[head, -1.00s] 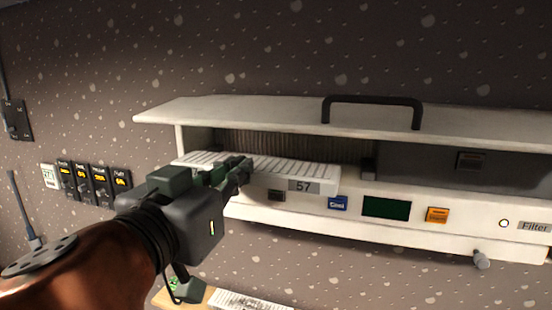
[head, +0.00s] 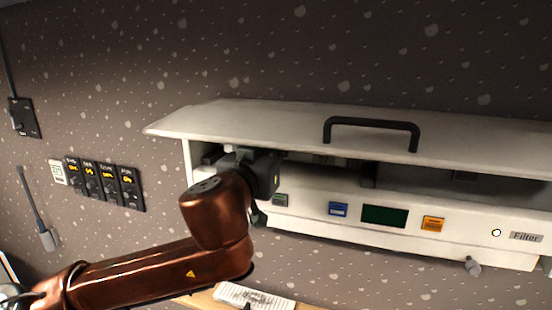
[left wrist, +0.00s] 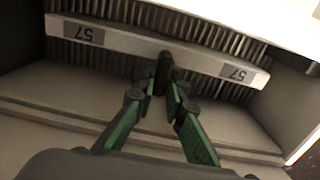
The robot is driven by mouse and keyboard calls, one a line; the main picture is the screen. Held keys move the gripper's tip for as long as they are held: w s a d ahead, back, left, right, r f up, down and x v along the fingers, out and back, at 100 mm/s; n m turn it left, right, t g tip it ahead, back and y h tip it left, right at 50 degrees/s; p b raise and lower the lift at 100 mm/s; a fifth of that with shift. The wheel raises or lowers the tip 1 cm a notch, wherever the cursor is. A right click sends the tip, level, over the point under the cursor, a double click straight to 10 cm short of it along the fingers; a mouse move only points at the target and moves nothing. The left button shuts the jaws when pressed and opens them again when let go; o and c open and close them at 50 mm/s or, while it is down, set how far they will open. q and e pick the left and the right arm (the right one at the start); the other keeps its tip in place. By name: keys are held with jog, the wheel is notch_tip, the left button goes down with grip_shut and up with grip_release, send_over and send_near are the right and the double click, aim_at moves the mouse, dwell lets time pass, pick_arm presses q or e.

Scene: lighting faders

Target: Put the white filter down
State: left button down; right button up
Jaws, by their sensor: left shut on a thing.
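The white filter is a flat panel with a 57 label near each end of its front edge. In the left wrist view the filter (left wrist: 130,43) lies across the open slot of the wall unit, its labels upside down, against a ribbed grey back. My left gripper (left wrist: 163,82) is shut on the dark tab at the middle of its front edge. In the head view my left gripper (head: 262,175) reaches into the left part of the unit (head: 310,205), under the raised lid (head: 270,120), and hides most of the filter. My right gripper is not in view.
The lid has a black handle (head: 370,132). The unit's front has a blue button (head: 338,209), green screen (head: 384,216) and orange button (head: 432,224). A printed white panel (head: 255,296) lies on a wooden surface below. Switches (head: 104,184) are on the wall at left.

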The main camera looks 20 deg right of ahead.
pick_arm(q)
notch_tip(320, 180, down, 3)
jog(key=shift+f+p, duration=0.1)
jog(key=shift+p, duration=0.4)
jog(key=shift+f, duration=0.1)
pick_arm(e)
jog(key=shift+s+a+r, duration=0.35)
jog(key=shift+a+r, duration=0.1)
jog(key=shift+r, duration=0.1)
pick_arm(q)
jog(key=shift+f, duration=0.1)
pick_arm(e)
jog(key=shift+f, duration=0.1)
pick_arm(q)
jog(key=shift+f+b, duration=0.1)
jog(key=shift+b, duration=0.2)
jog(key=c, duration=2)
grip_release()
jog(key=shift+o, duration=0.2)
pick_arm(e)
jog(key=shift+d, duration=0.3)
